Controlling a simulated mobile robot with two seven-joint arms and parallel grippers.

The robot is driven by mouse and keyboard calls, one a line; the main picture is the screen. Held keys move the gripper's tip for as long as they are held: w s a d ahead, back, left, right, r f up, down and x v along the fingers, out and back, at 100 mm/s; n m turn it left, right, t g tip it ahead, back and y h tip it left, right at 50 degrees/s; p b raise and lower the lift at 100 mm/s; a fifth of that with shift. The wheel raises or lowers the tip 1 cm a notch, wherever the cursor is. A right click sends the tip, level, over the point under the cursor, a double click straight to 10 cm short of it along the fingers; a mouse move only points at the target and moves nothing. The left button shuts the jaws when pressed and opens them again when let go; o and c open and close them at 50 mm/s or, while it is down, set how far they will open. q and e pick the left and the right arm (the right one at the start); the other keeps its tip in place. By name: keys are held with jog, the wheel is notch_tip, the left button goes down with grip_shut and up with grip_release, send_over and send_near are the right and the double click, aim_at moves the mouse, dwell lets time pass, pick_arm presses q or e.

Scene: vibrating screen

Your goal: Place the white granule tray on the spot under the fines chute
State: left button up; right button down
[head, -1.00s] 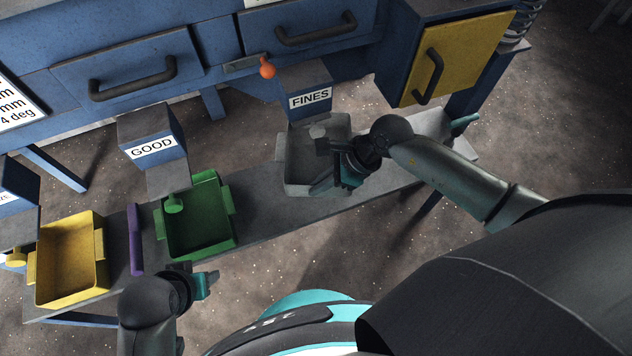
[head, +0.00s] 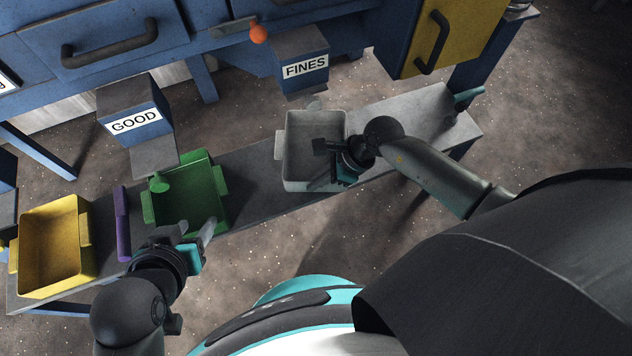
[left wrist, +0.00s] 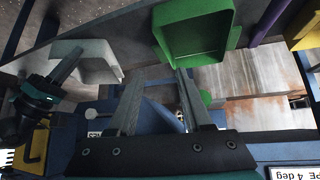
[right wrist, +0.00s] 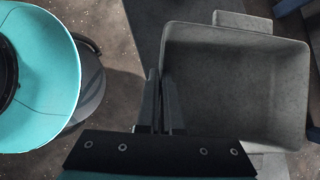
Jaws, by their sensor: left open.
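The white granule tray (head: 290,160) looks light grey with side handles. It is in front of and below the box labelled FINES (head: 304,66). My right gripper (head: 328,166) is at the tray's near right part. In the right wrist view its fingers (right wrist: 160,104) are close together with the tray's near wall at them; the tray (right wrist: 235,90) looks empty. It also shows in the left wrist view (left wrist: 95,62). I cannot tell whether its base touches the bench. My left gripper (head: 205,238) is open and empty, near the green tray's front edge. The spot itself is not discernible.
The grey bench (head: 250,160) carries a green tray (head: 222,215) below the GOOD chute (head: 135,120), a purple divider (head: 122,225) and a yellow tray (head: 88,265). An orange knob (head: 258,34) is above. The bench is bare between the green and white trays.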

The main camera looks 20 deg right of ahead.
pick_arm(q)
jog(key=shift+w+d, duration=0.3)
jog(key=shift+d, duration=0.1)
pick_arm(e)
jog(key=shift+f, duration=0.25)
pick_arm(q)
jog(key=shift+t, duration=0.3)
pick_arm(e)
jog(key=c, duration=1.5)
grip_release()
jog(key=shift+f, duration=0.15)
jog(key=o, duration=0.4)
pick_arm(q)
jog(key=shift+d, duration=0.1)
